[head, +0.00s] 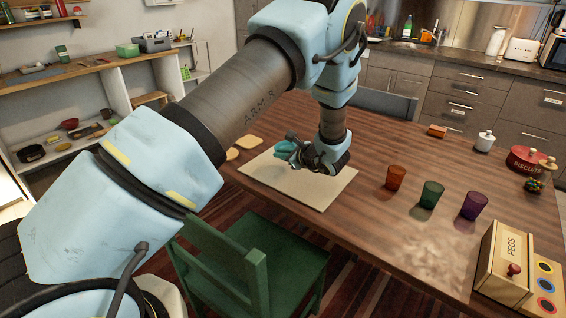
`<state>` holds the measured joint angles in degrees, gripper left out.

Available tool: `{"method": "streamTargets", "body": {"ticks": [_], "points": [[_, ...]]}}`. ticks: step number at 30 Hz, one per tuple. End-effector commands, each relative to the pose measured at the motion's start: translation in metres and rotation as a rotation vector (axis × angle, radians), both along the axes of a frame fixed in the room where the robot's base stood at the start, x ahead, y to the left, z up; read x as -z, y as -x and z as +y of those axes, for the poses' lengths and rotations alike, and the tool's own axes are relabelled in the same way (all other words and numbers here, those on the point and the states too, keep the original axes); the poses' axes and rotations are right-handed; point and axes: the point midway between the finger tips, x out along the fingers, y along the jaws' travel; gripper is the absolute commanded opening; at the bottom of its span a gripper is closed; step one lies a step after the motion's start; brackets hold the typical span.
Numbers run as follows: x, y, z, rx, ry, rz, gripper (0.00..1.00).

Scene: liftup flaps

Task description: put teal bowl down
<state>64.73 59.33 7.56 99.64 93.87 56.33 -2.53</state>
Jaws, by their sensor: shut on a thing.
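My gripper (294,152) is over the far left part of the wooden table and points down and to the left. It is shut on the teal bowl (284,147), of which only a small part shows beside the fingers. The bowl is above or on a cream mat (322,190) lying on the table; I cannot tell whether it touches. My wrist hides part of the bowl and of the mat's far side.
On the table (410,235) stand an orange cup (396,177), a green cup (431,194) and a purple cup (474,205). Farther right are a pegs box (503,265) and a red biscuits tin (528,160). A green chair (250,265) stands at the near edge.

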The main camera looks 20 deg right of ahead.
Motion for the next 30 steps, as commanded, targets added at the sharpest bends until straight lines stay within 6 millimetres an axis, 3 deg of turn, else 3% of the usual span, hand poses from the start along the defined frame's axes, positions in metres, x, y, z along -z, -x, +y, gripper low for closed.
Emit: {"method": "streamTargets", "body": {"ticks": [9, 22, 23, 30], "points": [[0.038, 0.000, 0.000, 0.000, -0.001, 0.002, 0.00], [0.046, 0.000, 0.000, 0.001, 0.000, 0.000, 0.00], [0.045, 0.000, 0.000, 0.000, 0.000, 0.001, 0.13], [0.044, 0.000, 0.000, 0.000, -0.001, 0.000, 0.39]]}}
